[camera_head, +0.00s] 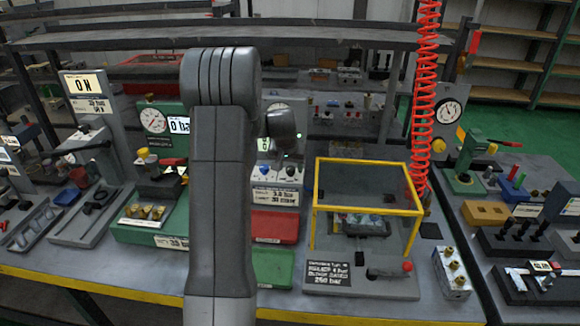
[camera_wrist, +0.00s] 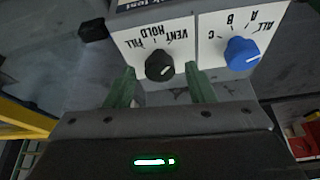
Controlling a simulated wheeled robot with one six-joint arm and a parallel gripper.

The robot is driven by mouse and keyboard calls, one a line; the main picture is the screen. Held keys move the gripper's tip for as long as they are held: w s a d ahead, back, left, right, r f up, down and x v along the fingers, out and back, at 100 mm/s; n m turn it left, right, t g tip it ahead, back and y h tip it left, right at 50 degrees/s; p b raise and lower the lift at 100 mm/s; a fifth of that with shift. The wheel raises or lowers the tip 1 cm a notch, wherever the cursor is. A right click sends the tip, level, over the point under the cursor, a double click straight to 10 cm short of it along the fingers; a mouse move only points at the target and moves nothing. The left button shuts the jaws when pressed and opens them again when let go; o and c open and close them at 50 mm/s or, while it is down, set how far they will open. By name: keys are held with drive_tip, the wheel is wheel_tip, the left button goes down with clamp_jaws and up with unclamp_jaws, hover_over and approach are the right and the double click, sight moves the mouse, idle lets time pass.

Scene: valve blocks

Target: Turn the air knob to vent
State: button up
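The air knob (camera_wrist: 159,66) is a black round knob on a white panel in the wrist view. The words FILL, HOLD and VENT stand around its far side, upside down in this view. A small pale mark shows on the knob, but I cannot tell which word it points to. My gripper (camera_wrist: 160,72) is open, with one green finger on each side of the knob. Small gaps seem to show between fingers and knob; contact is unclear. In the head view, my arm hides the air knob, and my gripper's fingers cannot be made out.
A blue knob (camera_wrist: 243,53) marked A, B, C and ALL sits close to the right finger. A yellow-framed clear box (camera_head: 367,187) stands right of my arm. A red coiled hose (camera_head: 424,95) hangs behind it. Red (camera_head: 275,227) and green (camera_head: 272,267) trays lie in front.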

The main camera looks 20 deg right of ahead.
idle(0.3)
drive_tip(key=b+v, duration=0.1)
drive_tip(key=v, duration=1.2)
drive_tip(key=shift+r, duration=0.35)
drive_tip(key=shift+a, duration=0.1)
drive_tip(key=p+x, duration=0.1)
drive_tip(key=x, duration=1.2)
drive_tip(key=shift+f, duration=0.4)
